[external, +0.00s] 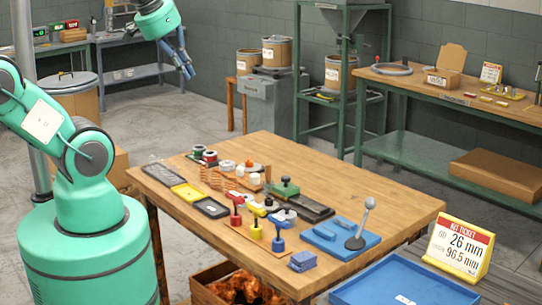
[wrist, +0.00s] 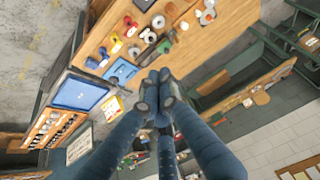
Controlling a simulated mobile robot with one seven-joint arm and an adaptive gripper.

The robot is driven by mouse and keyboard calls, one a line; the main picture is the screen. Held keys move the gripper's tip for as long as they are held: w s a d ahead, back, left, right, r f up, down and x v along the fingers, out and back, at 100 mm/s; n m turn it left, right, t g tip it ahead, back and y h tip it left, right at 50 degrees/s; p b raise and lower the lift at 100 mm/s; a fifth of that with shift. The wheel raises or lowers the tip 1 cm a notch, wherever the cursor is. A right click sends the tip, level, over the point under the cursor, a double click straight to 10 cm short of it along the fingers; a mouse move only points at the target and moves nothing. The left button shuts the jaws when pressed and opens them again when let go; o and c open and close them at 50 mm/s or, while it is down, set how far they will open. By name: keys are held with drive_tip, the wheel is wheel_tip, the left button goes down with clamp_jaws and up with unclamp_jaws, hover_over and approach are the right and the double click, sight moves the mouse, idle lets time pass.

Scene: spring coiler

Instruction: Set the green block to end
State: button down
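The green block (external: 286,187) has a dark knob on top and sits on a long dark rail (external: 315,209) in the middle of the wooden table. It is near the rail's far left end, with bare rail stretching to its right and nearer the camera. In the wrist view the green block (wrist: 165,46) is small, beyond my fingertips. My gripper (external: 188,73) hangs in the air above and behind the table's far left, well apart from the block. In the wrist view my gripper's fingertips (wrist: 158,90) are drawn together with nothing visible between them.
Red, yellow and blue knobbed pieces (external: 256,230) stand in front of the rail. A blue plate with a grey lever (external: 356,243) is to the right. A yellow tray (external: 193,197) and spools (external: 198,151) lie left. A job ticket (external: 460,247) stands by a blue tray (external: 405,283).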

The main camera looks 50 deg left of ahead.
drive_tip(key=shift+w, duration=0.1)
drive_tip(key=w+a+f+n+g+h+p, duration=0.1)
drive_tip(key=w+f+n+g, duration=0.15)
drive_tip(key=w, duration=0.85)
drive_tip(key=w+a+f+n+g+p, duration=0.1)
drive_tip(key=w+f+n+g, duration=0.2)
drive_tip(key=w, duration=0.8)
drive_tip(key=w+a+f+n+g+h, duration=0.1)
drive_tip(key=w+a+f+n, duration=0.1)
drive_tip(key=w+f, duration=0.4)
drive_tip(key=w+a+f+n+h+p, duration=0.1)
drive_tip(key=w+f+n, duration=0.4)
drive_tip(key=f, duration=0.8)
drive_tip(key=shift+w+a+f+g, duration=0.3)
drive_tip(key=shift+w+a, duration=0.45)
drive_tip(key=shift+w, duration=0.35)
drive_tip(key=shift+f, duration=0.1)
